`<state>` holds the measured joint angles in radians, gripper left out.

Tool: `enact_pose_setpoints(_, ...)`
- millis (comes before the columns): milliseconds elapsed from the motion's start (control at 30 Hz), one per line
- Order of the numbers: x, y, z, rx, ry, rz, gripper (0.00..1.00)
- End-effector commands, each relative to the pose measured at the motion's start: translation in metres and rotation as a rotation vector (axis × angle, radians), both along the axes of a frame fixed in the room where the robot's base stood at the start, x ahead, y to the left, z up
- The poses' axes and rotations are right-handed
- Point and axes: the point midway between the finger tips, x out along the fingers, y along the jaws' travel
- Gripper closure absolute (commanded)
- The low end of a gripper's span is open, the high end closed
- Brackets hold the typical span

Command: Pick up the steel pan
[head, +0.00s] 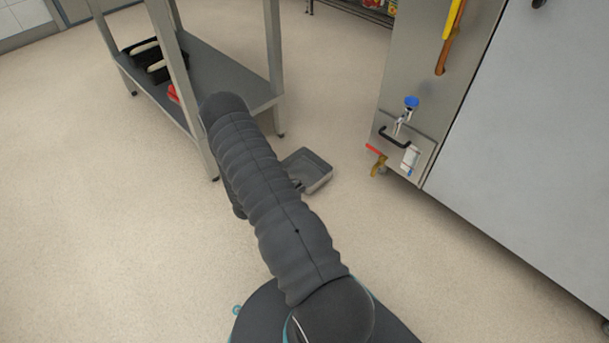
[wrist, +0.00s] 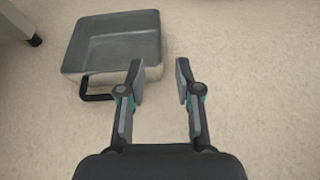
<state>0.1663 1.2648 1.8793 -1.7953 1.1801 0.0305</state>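The steel pan (head: 318,169) is a grey, shallow, rectangular pan on the floor, just right of my arm in the head view; my arm hides part of it. In the wrist view the pan (wrist: 112,38) lies at the upper left, with a dark loop handle (wrist: 97,97) on its near side. My gripper (wrist: 160,68) is open and empty, its fingers apart with bare floor between them. The left finger overlaps the pan's near right corner in the picture, beside the handle. I cannot tell whether it touches. My gripper is hidden behind my arm in the head view.
A steel table (head: 228,82) stands at the upper left, with dark trays (head: 148,58) and a red item (head: 173,93) on its lower shelf. A large steel unit (head: 407,100) with a valve and a red-ended lever stands at the right. The floor around the pan is clear.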

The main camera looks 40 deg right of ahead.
Motion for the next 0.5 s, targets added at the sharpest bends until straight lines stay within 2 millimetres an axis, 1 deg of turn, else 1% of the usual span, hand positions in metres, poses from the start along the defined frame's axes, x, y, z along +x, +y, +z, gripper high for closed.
enact_pose_setpoints(33, -0.002, 0.0, -0.009, 0.0, 0.013, 0.012, 0.66)
enact_pose_setpoints(167, -0.003, -0.004, -0.021, 0.0, 0.026, 0.03, 0.66)
enact_pose_setpoints(267, -0.003, -0.016, -0.027, 0.0, 0.027, 0.031, 0.66)
enact_pose_setpoints(500, 0.0, -0.056, -0.043, -0.001, 0.026, 0.029, 0.66)
